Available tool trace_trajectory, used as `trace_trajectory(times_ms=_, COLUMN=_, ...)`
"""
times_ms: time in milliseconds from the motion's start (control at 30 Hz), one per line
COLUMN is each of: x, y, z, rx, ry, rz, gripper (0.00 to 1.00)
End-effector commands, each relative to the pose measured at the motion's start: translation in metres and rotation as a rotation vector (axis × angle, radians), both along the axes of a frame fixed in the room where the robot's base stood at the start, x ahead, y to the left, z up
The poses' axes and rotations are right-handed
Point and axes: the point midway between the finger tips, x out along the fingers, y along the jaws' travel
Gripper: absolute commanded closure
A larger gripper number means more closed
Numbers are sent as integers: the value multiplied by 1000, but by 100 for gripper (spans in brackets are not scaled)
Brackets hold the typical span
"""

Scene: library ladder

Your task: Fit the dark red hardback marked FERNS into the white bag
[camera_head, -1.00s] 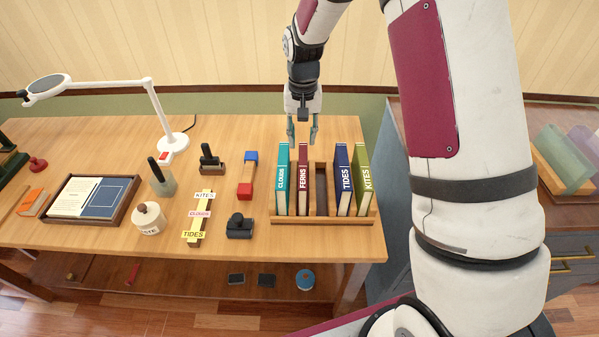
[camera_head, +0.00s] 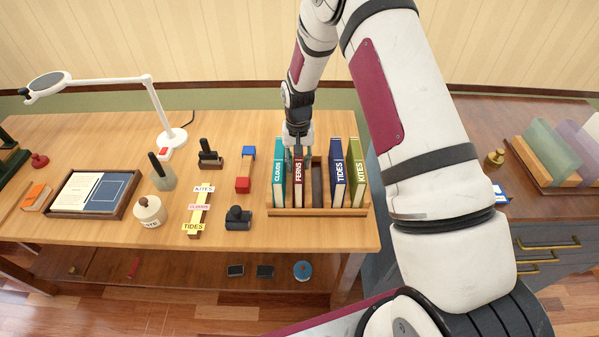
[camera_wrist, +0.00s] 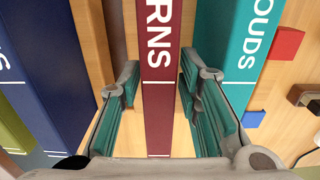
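The dark red hardback marked FERNS (camera_head: 299,184) stands upright in the wooden rack (camera_head: 318,212), between the teal CLOUDS book and an empty slot. My gripper (camera_head: 298,152) is above the rack at the top of FERNS, pointing down. In the wrist view, the FERNS spine (camera_wrist: 160,60) runs between the two spread fingers of my gripper (camera_wrist: 158,88). A gap shows between the left finger and the book; the right finger is in the narrow space beside CLOUDS (camera_wrist: 245,45). I cannot tell whether it touches either book. I see no white bag in these frames.
The blue TIDES book (camera_head: 338,172) and green KITES book (camera_head: 357,172) share the rack. A dark cabinet (camera_head: 470,125) stands at the right.

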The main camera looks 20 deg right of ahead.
Motion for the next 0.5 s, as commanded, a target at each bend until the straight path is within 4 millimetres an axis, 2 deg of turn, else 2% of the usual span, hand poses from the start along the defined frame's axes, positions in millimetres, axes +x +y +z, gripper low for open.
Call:
trace_trajectory(times_ms=200, x=-2, y=-1, z=-24, rx=0, ry=1, rz=1, gripper=68)
trace_trajectory(times_ms=500, x=-1, y=-1, z=-28, rx=0, ry=-1, rz=1, gripper=68)
